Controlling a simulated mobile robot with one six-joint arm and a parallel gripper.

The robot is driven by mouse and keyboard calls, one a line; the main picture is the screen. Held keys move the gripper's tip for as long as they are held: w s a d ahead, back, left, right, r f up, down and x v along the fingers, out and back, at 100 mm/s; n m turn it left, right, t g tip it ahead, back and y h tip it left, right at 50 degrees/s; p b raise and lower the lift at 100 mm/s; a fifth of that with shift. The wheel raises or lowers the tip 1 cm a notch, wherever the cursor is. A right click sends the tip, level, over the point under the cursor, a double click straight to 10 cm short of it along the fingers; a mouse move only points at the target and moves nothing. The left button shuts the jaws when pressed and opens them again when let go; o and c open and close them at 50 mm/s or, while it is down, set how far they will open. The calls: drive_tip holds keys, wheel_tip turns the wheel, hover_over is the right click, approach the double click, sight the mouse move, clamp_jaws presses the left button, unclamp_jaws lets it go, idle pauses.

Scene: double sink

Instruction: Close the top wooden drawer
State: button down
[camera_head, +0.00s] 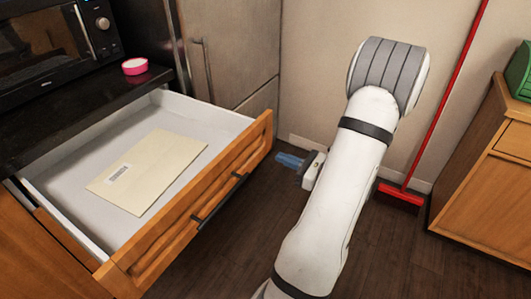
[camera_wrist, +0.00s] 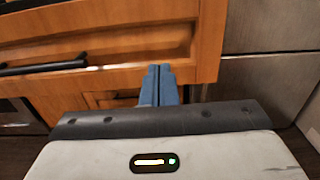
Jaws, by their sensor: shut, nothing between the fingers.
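The top wooden drawer (camera_head: 190,208) stands pulled out at the left in the head view, with a white inside and a dark bar handle (camera_head: 220,199) on its front. Its front also fills the upper part of the wrist view (camera_wrist: 120,45), with the handle (camera_wrist: 42,66) at the left. My gripper (camera_head: 281,158) is to the right of the drawer front's right end in the head view. In the wrist view its blue fingers (camera_wrist: 158,72) are together, empty, and overlap the lower edge of the drawer front near its right end. I cannot tell whether they touch it.
A flat cream envelope (camera_head: 147,171) lies in the drawer. A black counter (camera_head: 75,108) above holds a microwave (camera_head: 50,40) and a pink round dish (camera_head: 135,66). A red broom (camera_head: 402,193) and a wooden cabinet (camera_head: 490,195) are at the right. Dark floor lies between.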

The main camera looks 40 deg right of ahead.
sight(257, 147)
drive_tip(key=x, duration=0.6)
drive_tip(key=shift+w+a, duration=0.1)
drive_tip(key=shift+w, duration=0.2)
drive_tip(key=shift+w, duration=0.15)
